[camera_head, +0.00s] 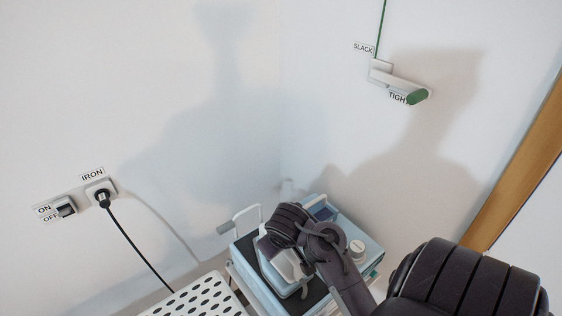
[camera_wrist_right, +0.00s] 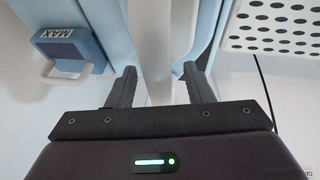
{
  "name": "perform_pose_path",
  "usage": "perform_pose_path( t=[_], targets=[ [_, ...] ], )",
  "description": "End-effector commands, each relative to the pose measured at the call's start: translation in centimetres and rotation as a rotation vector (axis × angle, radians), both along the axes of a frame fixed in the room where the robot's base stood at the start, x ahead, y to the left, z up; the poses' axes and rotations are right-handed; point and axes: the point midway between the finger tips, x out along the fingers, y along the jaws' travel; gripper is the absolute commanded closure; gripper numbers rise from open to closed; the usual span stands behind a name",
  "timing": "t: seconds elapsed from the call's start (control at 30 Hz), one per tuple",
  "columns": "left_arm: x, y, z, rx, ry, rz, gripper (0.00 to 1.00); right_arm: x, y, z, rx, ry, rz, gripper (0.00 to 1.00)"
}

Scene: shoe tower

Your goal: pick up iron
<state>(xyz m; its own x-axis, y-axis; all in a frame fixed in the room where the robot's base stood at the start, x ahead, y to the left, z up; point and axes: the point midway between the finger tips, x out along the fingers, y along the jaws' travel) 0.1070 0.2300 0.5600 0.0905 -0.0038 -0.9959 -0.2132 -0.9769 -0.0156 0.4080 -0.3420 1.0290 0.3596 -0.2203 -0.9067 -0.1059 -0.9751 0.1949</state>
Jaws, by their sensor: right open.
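The iron (camera_head: 283,264), pale grey and white, sits on a dark pad on top of a light-blue station (camera_head: 252,272) at the bottom of the head view. My right arm comes in from the lower right and its dark wrist is over the iron, hiding part of it. In the right wrist view my right gripper (camera_wrist_right: 161,80) is open, with one finger on each side of a pale bar (camera_wrist_right: 157,45), which seems to be the iron's handle. Whether the fingers touch it I cannot tell. My left gripper is not in view.
A white perforated board (camera_head: 205,297) is left of the station. A black cord (camera_head: 130,243) runs down from the wall socket marked IRON (camera_head: 101,189), beside an ON/OFF switch (camera_head: 64,208). A blue part marked MAX (camera_wrist_right: 62,46) is left of the gripper. A SLACK/TIGHT lever (camera_head: 400,82) is on the wall.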

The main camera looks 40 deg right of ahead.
Motion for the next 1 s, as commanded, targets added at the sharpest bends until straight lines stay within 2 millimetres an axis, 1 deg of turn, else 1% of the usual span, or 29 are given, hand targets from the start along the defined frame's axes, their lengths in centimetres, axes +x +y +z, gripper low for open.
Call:
perform_pose_path(
  t=[0.43,0.47,0.8,1.0],
  targets=[
    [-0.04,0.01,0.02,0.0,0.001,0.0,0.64,0.0,0.01,-0.31,0.0,0.0,-0.001,0.53],
    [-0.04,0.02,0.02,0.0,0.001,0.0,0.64,0.0,0.01,-0.31,0.0,0.0,-0.001,0.56],
    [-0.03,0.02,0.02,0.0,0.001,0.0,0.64,-0.01,0.02,-0.31,0.0,0.0,0.0,1.0],
    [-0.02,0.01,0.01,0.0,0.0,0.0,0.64,0.0,0.04,-0.32,0.001,0.0,0.0,1.0]
  ],
)
